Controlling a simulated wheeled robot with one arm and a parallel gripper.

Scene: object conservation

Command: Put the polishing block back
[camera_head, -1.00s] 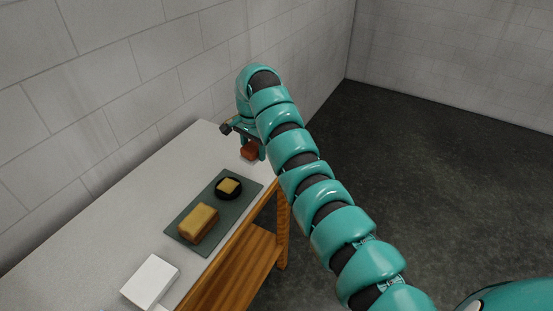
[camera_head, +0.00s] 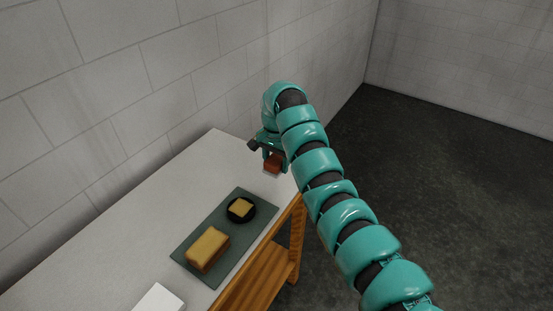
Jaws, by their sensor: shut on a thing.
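My gripper (camera_head: 272,157) is shut on a small reddish-brown block (camera_head: 273,165), which looks to be the polishing block. The block has a pale lower edge. It is at the far right end of the white-topped table (camera_head: 130,226), and I cannot tell whether it touches the top. My arm partly hides the gripper and the table's far corner. A dark green mat (camera_head: 222,238) lies nearer on the table. It bears a larger yellow-brown block (camera_head: 208,249) and a round black dish (camera_head: 240,211) with a small yellow piece (camera_head: 241,208) in it.
A white box-like object (camera_head: 160,299) is at the near edge of the picture, partly cut off. A grey block wall (camera_head: 120,95) runs along the table's left side. The table's wooden lower shelf (camera_head: 262,278) shows on the right. The table top left of the mat is clear.

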